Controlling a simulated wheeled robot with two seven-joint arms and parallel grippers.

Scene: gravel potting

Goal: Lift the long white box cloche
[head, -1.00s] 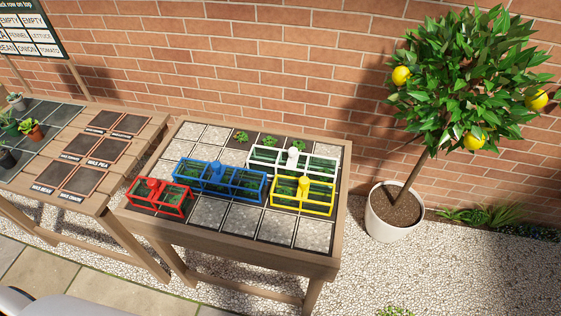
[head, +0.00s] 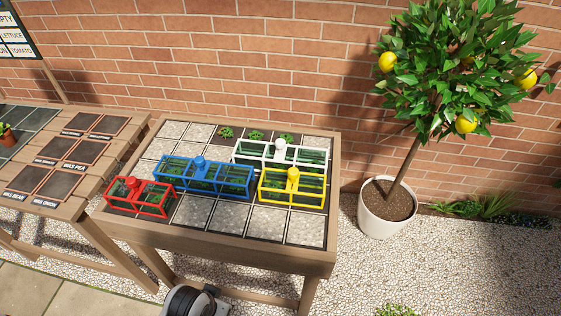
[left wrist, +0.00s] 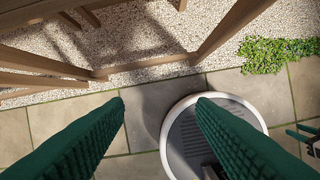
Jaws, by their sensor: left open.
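The long white box cloche (head: 309,156) stands on the tiled table (head: 230,246), toward its back right, with a round white knob on top. Green plants show through its clear sides. The yellow cloche stands close in front of its right part, and the blue cloche is close at its left. My left gripper (left wrist: 160,97) shows in the left wrist view as two green fingers spread apart and empty, above paving and gravel, away from the cloche.
The blue cloche (head: 203,177), yellow cloche (head: 292,188) and red cloche (head: 139,197) share the table. Small seedlings (head: 256,135) sit along its back. A second bench (head: 60,207) is at left, a potted lemon tree (head: 386,222) at right. Pale front tiles are bare.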

